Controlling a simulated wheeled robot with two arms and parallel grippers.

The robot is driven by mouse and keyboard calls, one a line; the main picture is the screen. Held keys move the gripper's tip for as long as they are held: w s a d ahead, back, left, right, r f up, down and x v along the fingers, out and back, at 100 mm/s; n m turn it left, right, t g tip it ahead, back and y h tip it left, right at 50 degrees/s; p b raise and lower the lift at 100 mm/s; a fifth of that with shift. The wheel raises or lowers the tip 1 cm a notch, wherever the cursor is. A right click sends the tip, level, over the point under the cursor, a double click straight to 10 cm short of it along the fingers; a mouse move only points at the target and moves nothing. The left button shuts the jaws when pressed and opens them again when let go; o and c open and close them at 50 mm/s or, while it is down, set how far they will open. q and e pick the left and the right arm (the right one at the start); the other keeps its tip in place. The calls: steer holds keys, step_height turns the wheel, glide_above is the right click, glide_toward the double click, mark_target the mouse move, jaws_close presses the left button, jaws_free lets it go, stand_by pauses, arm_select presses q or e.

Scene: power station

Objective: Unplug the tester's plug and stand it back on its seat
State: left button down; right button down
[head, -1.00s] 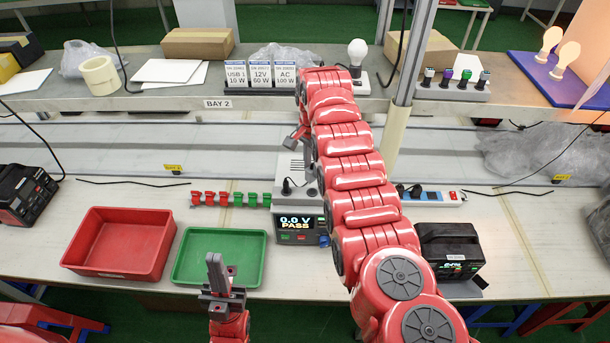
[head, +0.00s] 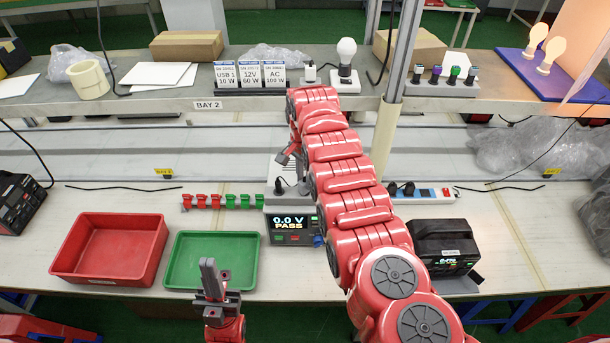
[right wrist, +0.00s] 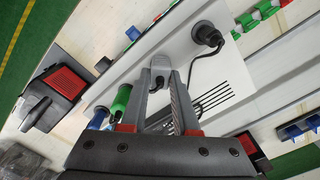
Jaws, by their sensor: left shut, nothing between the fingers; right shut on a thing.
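The tester (head: 290,228) stands on the bench, its screen reading 0.0 V PASS. A black plug (head: 279,187) with a cord stands upright on the tester's pale rear part; it also shows in the right wrist view (right wrist: 207,36), apart from the fingers. My right gripper (right wrist: 162,78) is shut on a small grey plug-like piece (right wrist: 160,62) over the pale surface. I cannot tell whether that piece is seated or lifted. In the head view my arm hides most of that gripper.
A red bin (head: 112,250) stands left of the green tray. Red and green clips (head: 222,201) line up left of the tester. A power strip (head: 425,194) and a black box (head: 440,245) stand at right. The shelf (head: 150,103) overhangs the bench's back.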

steer(key=shift+w+f, duration=0.1)
stand_by(0.3)
steer(key=shift+d+b, duration=0.1)
steer(key=shift+b, duration=0.55)
stand_by(0.7)
steer(key=c, duration=0.6)
jaws_free()
